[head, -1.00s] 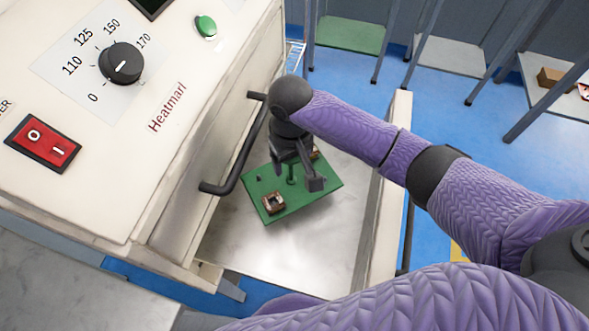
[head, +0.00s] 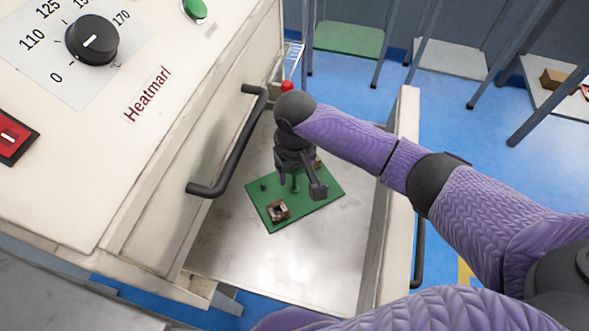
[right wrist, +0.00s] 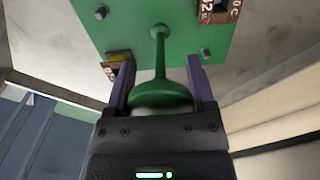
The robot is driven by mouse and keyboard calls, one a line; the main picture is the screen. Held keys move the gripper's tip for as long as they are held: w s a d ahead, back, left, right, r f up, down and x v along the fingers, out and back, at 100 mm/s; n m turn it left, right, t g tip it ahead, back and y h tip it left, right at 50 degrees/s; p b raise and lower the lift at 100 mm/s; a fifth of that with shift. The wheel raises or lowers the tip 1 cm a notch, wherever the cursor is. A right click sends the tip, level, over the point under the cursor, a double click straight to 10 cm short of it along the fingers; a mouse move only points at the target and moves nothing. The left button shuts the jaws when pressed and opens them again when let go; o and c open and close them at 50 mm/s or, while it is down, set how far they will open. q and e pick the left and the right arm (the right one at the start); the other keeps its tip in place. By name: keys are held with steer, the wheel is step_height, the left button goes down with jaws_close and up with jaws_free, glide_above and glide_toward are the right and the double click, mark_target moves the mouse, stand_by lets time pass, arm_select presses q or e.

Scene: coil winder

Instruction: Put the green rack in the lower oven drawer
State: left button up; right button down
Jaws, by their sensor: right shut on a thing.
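The green rack (head: 325,202) is a flat green plate with a post and small brown blocks on it. In the head view it is over the metal floor of the open lower oven drawer (head: 401,190). I cannot tell whether it touches that floor. My right gripper (head: 299,187) is above the plate, shut on the rack's green post. In the right wrist view the two fingers (right wrist: 160,78) stand either side of the round green knob, with the rack's plate (right wrist: 185,38) beyond. The arm hides part of the rack. My left gripper is not in view.
The oven's upper front with a black bar handle (head: 235,150) overhangs the drawer's left side. The control panel has a black dial (head: 92,40) and the red switch (head: 12,138). Bare drawer floor (head: 285,258) shows in front of the rack. Tables stand behind.

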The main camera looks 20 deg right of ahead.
jaws_free()
step_height(320, 180, up, 12)
steer(key=p, duration=0.6)
steer(key=shift+f, duration=0.25)
steer(key=shift+r, duration=0.4)
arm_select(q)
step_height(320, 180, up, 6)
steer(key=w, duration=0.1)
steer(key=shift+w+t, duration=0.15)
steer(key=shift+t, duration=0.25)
arm_select(e)
steer(key=shift+f, duration=0.1)
